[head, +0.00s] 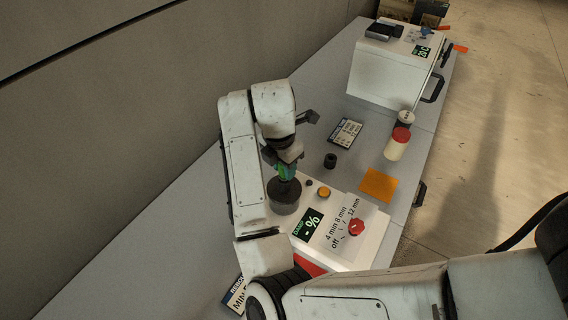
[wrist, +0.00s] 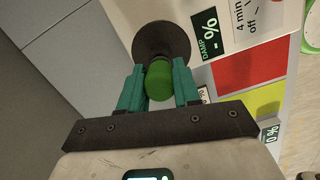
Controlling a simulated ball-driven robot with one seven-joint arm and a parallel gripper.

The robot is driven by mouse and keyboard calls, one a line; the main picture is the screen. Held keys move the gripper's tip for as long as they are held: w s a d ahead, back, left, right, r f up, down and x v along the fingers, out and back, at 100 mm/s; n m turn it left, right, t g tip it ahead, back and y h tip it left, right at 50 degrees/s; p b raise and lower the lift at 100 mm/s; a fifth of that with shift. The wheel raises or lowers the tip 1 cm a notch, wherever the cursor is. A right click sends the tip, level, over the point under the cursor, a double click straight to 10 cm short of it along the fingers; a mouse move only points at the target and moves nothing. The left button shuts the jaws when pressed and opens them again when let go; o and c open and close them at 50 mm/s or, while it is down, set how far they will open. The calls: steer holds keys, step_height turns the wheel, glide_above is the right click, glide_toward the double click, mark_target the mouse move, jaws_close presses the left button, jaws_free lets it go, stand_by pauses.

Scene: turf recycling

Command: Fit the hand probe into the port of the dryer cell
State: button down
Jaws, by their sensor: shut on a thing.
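My gripper (head: 287,170) points down over the left part of the white dryer cell (head: 350,250). In the wrist view my gripper (wrist: 158,92) has its teal fingers shut on the green grip of the hand probe (wrist: 158,80). A dark round body (wrist: 160,40) lies at the far end of the grip; it also shows below my fingers in the head view (head: 285,196). I cannot tell whether it touches the cell. The cell's display (head: 308,225) reads "DAMP -%". Its red dial (head: 356,227) is right of the display. I cannot make out the port clearly.
An orange button (head: 324,192) and a small black ring (head: 309,183) are close to the probe. A black cup (head: 330,160), a label card (head: 346,132), an orange square (head: 379,185) and a red-capped jar (head: 397,144) lie beyond. A white box (head: 390,75) stands at the far end.

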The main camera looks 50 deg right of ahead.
steer(key=c, duration=0.7)
jaws_free()
steer(key=r, duration=0.2)
steer(key=r+p, duration=0.1)
steer(key=r, duration=0.1)
steer(key=r+p, duration=0.1)
steer(key=r, duration=0.1)
steer(key=shift+w+a, duration=0.1)
steer(key=shift+a, duration=0.3)
steer(key=shift+a+r, duration=0.15)
steer(key=shift+r, duration=1.05)
steer(key=shift+a+r, duration=0.1)
steer(key=shift+r, duration=1.05)
